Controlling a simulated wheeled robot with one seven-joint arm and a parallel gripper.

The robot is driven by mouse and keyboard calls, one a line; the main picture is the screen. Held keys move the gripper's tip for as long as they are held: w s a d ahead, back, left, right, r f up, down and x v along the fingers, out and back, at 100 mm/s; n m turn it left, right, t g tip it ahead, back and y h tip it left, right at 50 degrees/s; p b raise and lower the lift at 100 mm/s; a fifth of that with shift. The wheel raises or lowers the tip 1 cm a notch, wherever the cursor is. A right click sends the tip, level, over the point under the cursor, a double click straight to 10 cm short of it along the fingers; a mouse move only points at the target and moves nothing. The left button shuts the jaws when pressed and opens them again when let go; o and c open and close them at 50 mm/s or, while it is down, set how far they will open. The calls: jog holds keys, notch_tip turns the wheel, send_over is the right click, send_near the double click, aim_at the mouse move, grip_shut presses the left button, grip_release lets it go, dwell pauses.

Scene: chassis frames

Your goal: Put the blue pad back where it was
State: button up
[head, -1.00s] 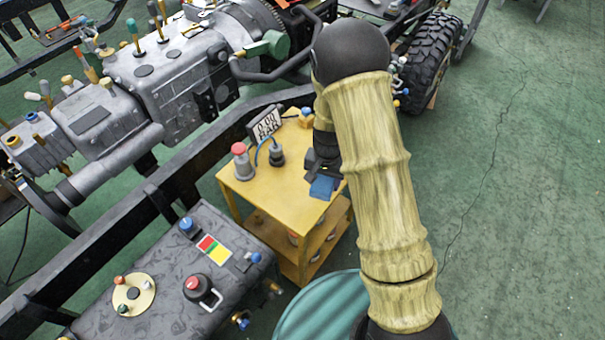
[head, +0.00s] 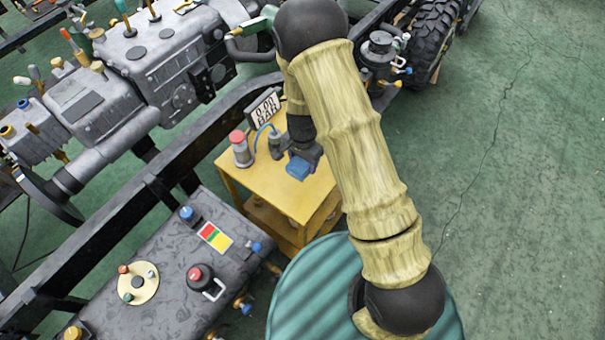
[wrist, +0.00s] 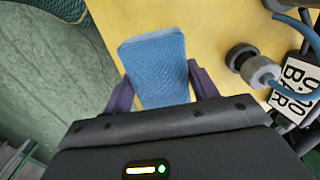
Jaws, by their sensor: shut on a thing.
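The blue pad (head: 299,167) is held at the end of my arm, over the yellow cart top (head: 305,196). My gripper (head: 301,160) is shut on it. In the wrist view the pad (wrist: 157,68) is a textured blue block between the two dark fingers of my gripper (wrist: 160,85). The yellow surface (wrist: 215,25) lies beyond it, and the green floor shows at the left. I cannot tell how far the pad is above the cart top.
On the cart stand a red-topped cylinder (head: 240,150), a dark fitting with a blue hose (head: 276,146) and a gauge display (head: 264,108). A dark tank (head: 165,270) is at the front left, a teal drum (head: 300,290) below my arm. Green floor is clear at right.

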aim_at(303, 167)
jog(key=shift+f, duration=1.6)
jog(key=shift+f+p, duration=0.3)
jog(key=shift+f, duration=1.75)
jog(key=shift+f, duration=0.15)
jog(key=o, duration=0.9)
jog(key=shift+o, duration=0.2)
notch_tip(303, 167, up, 12)
jog(key=shift+r+b, duration=0.15)
jog(key=shift+b, duration=0.3)
